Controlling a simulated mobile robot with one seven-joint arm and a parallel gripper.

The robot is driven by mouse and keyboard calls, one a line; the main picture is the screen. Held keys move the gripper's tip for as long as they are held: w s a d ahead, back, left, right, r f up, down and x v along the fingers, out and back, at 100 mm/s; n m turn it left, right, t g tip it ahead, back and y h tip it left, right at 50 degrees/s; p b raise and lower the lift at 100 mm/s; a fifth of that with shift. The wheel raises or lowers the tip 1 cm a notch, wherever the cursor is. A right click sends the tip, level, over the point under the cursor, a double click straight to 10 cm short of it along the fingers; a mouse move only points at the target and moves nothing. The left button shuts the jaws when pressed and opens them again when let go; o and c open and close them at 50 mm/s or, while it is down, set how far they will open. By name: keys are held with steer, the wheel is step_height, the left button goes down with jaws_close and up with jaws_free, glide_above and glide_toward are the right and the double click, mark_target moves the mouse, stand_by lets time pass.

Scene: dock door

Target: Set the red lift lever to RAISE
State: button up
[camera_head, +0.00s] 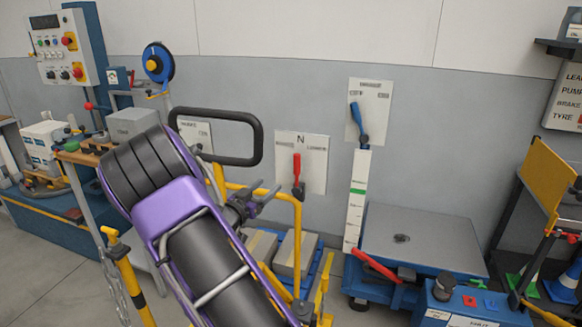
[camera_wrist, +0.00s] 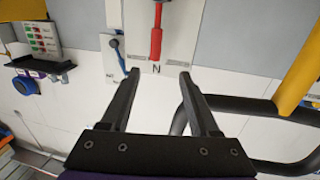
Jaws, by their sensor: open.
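The red lift lever (camera_head: 297,168) stands upright on a white wall plate (camera_head: 316,180), its handle pointing at the N mark. Labels sit left and right of the N; the right one seems to read LOWER, the left one is too small to read surely. In the wrist view, which looks upside down, the red lever (camera_wrist: 156,42) hangs at the top centre with the N below its tip. My gripper (camera_head: 266,198) is open and empty, left of and a little below the lever in the head view. Its fingers (camera_wrist: 160,74) are apart, short of the plate and not touching the lever.
A blue lever (camera_head: 359,122) on another plate is to the right. A black loop handle (camera_head: 258,140) and yellow frame (camera_head: 297,235) stand close to my gripper. A grey-topped lift table (camera_head: 420,238) with a red pedal bar (camera_head: 376,265) is at right.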

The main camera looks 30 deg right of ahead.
mark_target(295, 165)
steer(key=x, duration=1.1)
steer(key=s+x, duration=0.1)
steer(key=x, duration=0.5)
steer(key=shift+w+d+r+b, duration=0.25)
steer(key=shift+d+b, duration=0.15)
steer(key=shift+d, duration=0.2)
steer(key=shift+c, duration=0.4)
jaws_close()
steer(key=shift+a, duration=0.1)
